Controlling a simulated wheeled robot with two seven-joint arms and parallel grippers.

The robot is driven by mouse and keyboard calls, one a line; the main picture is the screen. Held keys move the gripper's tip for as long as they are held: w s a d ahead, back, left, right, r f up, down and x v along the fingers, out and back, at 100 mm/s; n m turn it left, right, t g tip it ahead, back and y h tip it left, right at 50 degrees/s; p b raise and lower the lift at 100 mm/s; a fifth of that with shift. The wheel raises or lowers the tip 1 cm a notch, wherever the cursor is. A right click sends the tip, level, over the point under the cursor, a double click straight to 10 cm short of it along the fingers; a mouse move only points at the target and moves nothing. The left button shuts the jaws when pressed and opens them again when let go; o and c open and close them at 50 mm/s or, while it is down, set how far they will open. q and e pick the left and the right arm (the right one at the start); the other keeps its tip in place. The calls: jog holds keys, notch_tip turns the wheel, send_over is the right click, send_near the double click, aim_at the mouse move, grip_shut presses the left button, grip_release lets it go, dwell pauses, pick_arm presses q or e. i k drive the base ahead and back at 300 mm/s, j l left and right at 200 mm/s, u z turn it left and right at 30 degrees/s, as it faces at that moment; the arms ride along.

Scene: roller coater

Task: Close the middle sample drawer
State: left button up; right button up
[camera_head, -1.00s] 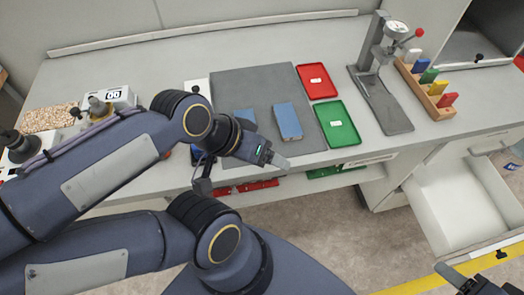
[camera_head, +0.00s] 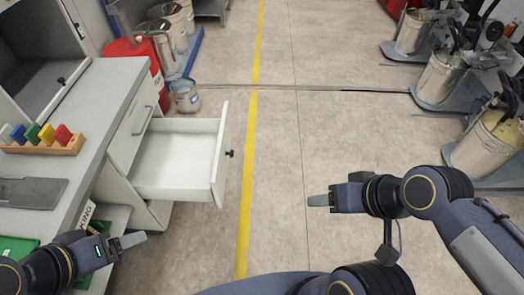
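A white drawer (camera_head: 176,163) stands pulled out from the cabinet (camera_head: 130,125) under the bench, and its inside looks empty. Its front panel (camera_head: 218,160) faces right, with a dark knob (camera_head: 230,153) on it. My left gripper (camera_head: 133,240) is at the lower left, in front of the cabinet and apart from the drawer. My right gripper (camera_head: 322,200) is over the floor to the right of the drawer front, apart from it. Neither holds anything visible. Only one fingertip outline shows on each, so their opening is unclear.
The bench (camera_head: 100,85) carries a wooden rack (camera_head: 45,145) of coloured pieces. A red container (camera_head: 140,55) and a small metal bucket (camera_head: 186,97) stand behind the drawer. Pails on blue bases (camera_head: 440,80) stand at right. The floor around the yellow line (camera_head: 248,150) is clear.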

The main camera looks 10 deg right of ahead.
aim_at(175, 159)
jog(key=i+j, duration=0.25)
jog(key=i, duration=0.15)
jog(key=i+j, duration=0.25)
jog(key=i, duration=0.2)
